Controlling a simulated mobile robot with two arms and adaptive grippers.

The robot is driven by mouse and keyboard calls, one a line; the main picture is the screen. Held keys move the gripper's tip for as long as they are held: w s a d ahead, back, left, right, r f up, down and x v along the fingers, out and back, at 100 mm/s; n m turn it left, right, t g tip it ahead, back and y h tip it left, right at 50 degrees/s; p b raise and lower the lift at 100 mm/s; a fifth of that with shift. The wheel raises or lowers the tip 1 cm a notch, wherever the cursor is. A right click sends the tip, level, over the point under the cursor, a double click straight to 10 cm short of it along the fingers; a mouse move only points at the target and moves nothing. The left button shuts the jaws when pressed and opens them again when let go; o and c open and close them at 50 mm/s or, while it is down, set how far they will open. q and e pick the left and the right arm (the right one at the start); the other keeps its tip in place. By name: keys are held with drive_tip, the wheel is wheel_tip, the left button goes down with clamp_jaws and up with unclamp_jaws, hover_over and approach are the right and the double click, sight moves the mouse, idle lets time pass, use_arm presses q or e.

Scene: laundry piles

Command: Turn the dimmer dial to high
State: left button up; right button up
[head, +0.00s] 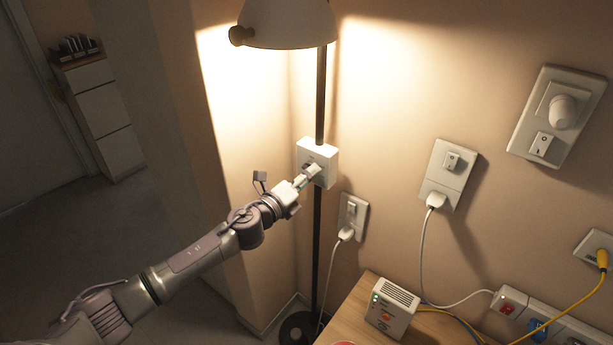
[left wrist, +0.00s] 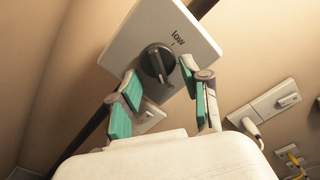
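A white dimmer box (head: 322,155) is fixed to the dark lamp pole in the head view. In the left wrist view, its tilted white face (left wrist: 125,48) carries a round black dial (left wrist: 158,64) with a raised grip bar. The word "low" is printed above the dial, and the bar points roughly toward it. My left gripper (head: 310,172) is at the box. Its green-padded fingers are apart, one on each side of the dial in the left wrist view; I cannot tell whether either touches it. The right gripper is not in view.
The lit lamp shade (head: 290,22) hangs above. Wall plates with switches and plugs are to the right, including one with a white knob (head: 562,110). A wooden table (head: 350,318) with a white device (head: 392,305) and cables stands below right.

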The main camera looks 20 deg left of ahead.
use_arm(q)
drive_tip(key=shift+o, duration=0.7)
drive_tip(key=shift+r, duration=0.1)
drive_tip(key=v, duration=1.2)
